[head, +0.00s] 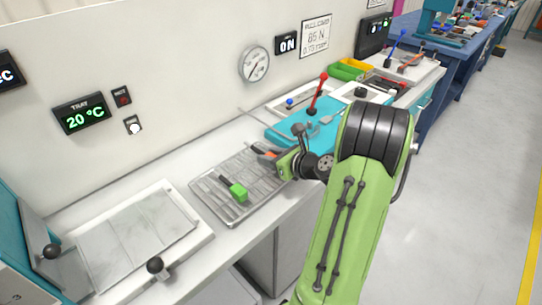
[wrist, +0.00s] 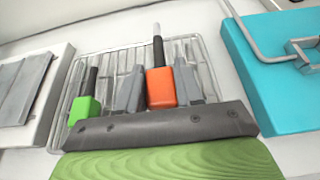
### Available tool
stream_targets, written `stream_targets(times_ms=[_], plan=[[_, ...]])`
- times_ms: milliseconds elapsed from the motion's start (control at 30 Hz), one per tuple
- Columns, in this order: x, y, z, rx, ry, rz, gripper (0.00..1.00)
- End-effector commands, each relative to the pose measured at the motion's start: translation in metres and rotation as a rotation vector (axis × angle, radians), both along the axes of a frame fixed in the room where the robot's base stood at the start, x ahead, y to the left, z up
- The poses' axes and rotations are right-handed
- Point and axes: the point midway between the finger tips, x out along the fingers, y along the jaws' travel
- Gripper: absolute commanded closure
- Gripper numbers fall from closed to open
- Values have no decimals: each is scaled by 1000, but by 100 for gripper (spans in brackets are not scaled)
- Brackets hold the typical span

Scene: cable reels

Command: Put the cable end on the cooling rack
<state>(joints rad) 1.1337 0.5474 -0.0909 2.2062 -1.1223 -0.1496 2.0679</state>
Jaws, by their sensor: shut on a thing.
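The cooling rack (head: 213,209) is a wire grid in a metal frame on the white bench; it also shows in the wrist view (wrist: 71,83). A green cable end (head: 238,191) with a black stem lies on its left part, seen too in the wrist view (wrist: 84,109). My gripper (wrist: 160,90) is shut on an orange cable end (wrist: 160,88) with a dark stem pointing away. The orange end shows only in part in the head view (head: 264,150), at the rack's right side. It is over the rack; I cannot tell whether it touches the wires.
A pale slab plate (head: 135,235) with black knobs stands left of the rack. A teal machine (head: 297,135) with a red-knobbed lever stands close on the right. Green and yellow bins (head: 350,69) are farther back. The wall carries a 20 °C display (head: 85,115).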

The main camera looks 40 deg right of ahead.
Motion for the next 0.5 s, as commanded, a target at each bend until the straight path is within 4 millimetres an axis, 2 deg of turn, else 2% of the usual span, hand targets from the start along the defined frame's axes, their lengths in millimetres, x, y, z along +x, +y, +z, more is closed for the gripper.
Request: stream_targets(times_ms=[500], plan=[[0,0,-14,2,0,-1,96]])
